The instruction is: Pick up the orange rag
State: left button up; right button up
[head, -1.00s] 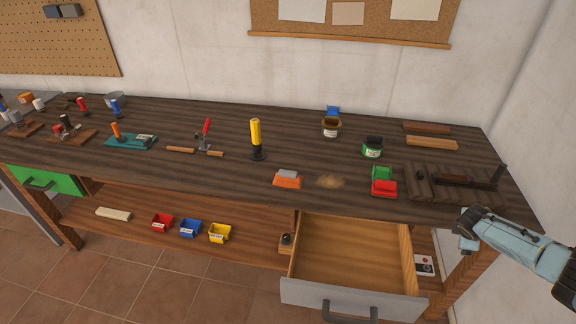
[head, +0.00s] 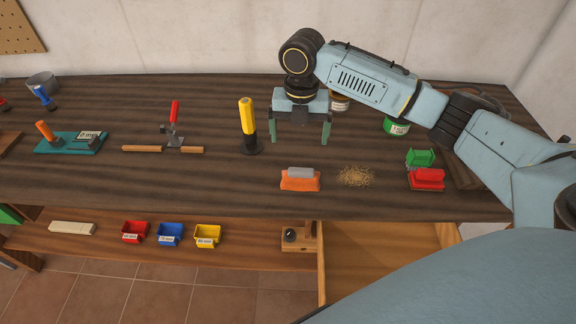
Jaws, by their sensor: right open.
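The orange rag (head: 300,184) lies near the front edge of the dark workbench, with a grey block (head: 299,172) on or against its top. My right gripper (head: 299,140) is above the bench, behind the rag in the picture, fingers pointing down and apart. Nothing is between its fingers. It is apart from the rag. My left gripper is not in view.
A yellow-and-black tool (head: 247,125) stands just left of my right gripper. An open drawer (head: 370,270) juts out below the front edge.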

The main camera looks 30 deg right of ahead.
send_over(301, 170)
jog(key=f, duration=0.4)
jog(key=shift+s+a+f, duration=0.2)
jog(key=shift+f, duration=0.15)
jog(key=shift+w+f, duration=0.2)
jog(key=shift+f, duration=0.9)
notch_tip(301, 170, down, 2)
jog(key=shift+s+d+f, duration=0.1)
jog(key=shift+d, duration=0.05)
notch_tip(301, 170, down, 2)
jog(key=shift+f, duration=0.75)
jog(key=c, duration=1.1)
jog(key=shift+o, duration=0.2)
notch_tip(301, 170, up, 10)
jog(key=shift+r, duration=0.1)
jog(key=o, duration=0.4)
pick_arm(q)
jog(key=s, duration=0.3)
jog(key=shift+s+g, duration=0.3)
pick_arm(e)
jog(key=c, duration=0.3)
